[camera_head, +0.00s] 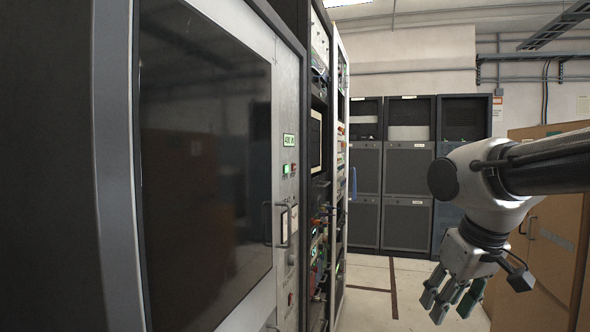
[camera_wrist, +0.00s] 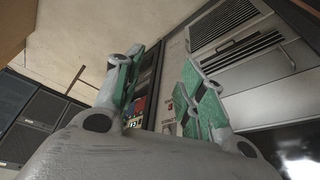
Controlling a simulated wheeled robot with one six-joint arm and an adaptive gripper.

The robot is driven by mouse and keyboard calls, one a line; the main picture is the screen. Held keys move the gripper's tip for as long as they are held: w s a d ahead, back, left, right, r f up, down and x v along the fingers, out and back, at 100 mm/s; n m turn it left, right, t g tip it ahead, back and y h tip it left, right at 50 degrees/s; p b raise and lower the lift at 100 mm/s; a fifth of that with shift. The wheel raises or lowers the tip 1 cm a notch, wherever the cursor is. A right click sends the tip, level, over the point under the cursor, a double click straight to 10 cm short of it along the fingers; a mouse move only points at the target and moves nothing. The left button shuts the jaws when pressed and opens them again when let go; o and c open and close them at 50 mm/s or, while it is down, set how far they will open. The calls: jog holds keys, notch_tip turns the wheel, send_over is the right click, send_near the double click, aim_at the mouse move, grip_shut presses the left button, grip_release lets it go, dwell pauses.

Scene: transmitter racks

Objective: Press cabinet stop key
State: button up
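The cabinet (camera_head: 289,80) with a dark glass door stands at the left in the head view. Its narrow light panel carries a lit green display (camera_head: 289,140). Below it sit a lit green key (camera_head: 286,169) and a small red key (camera_head: 294,167), side by side. Another red button (camera_head: 290,298) sits low on the same panel. No label marks a stop key legibly. My gripper (camera_head: 453,298) hangs at the lower right, fingers downward, well apart from the cabinet. In the wrist view its green-padded fingers (camera_wrist: 162,88) are spread with nothing between them.
A metal handle (camera_head: 280,224) sticks out from the cabinet panel below the keys. More equipment racks (camera_head: 320,120) continue behind it. Dark grey racks (camera_head: 408,170) stand at the back. A brown cabinet (camera_head: 545,245) is at the right. Floor (camera_head: 368,300) between is clear.

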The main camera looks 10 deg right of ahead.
grip_shut()
dwell(1.4)
